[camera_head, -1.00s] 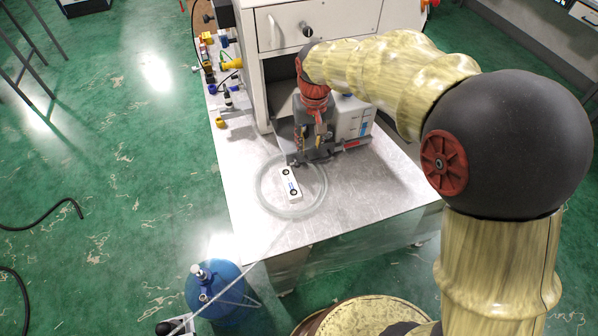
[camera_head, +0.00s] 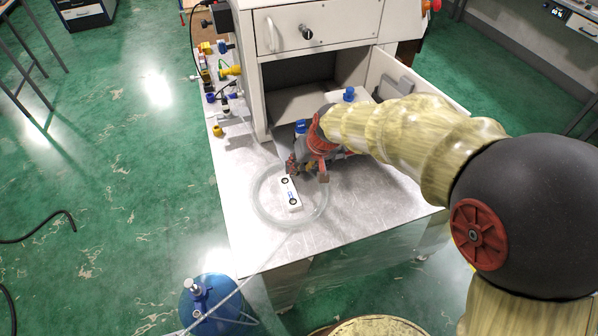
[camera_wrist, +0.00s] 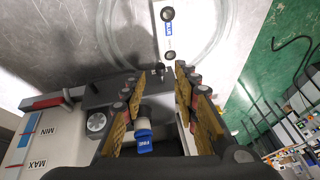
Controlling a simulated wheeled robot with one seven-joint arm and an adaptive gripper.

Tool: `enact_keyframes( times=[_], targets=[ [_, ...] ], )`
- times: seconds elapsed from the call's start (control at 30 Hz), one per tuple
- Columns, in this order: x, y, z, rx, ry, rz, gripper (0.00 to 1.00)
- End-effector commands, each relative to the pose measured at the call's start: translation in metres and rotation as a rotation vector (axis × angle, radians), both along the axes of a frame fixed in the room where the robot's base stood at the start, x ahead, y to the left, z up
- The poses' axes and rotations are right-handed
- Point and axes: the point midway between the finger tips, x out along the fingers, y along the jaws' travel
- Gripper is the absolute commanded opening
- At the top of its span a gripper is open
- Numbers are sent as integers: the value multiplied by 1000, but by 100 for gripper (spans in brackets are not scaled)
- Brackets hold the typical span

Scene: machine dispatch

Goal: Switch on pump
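The pump (camera_wrist: 38,150) is a pale grey body with MIN and MAX marks, a dark top plate (camera_wrist: 105,92), a red handle and a blue cap, seen in the wrist view. A small black switch-like part (camera_wrist: 158,68) stands at the plate's edge. My gripper (camera_wrist: 157,78) is open, its fingers spread on either side of that part, with nothing held. Whether a finger touches it cannot be told. In the head view my gripper (camera_head: 308,172) is low at the pump's front, and my arm hides most of the pump; blue caps (camera_head: 349,95) show behind it.
A white strip with two black round parts (camera_head: 290,193) lies inside a clear hose loop (camera_head: 262,210) on the metal table (camera_head: 240,185). A white cabinet (camera_head: 275,75) with an open lower bay stands behind. Fittings (camera_head: 207,85) line the left edge. A blue cylinder (camera_head: 208,300) stands in front.

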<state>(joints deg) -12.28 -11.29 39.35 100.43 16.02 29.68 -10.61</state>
Motion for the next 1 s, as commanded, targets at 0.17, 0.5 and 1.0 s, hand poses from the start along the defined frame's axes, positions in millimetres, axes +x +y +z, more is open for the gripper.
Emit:
enact_keyframes(
  times=[0.17,0.5,1.0],
  targets=[
    [9,6,-24,0,0,0,30],
    [10,7,-27,0,0,0,29],
    [10,7,-27,0,0,0,1]
  ],
)
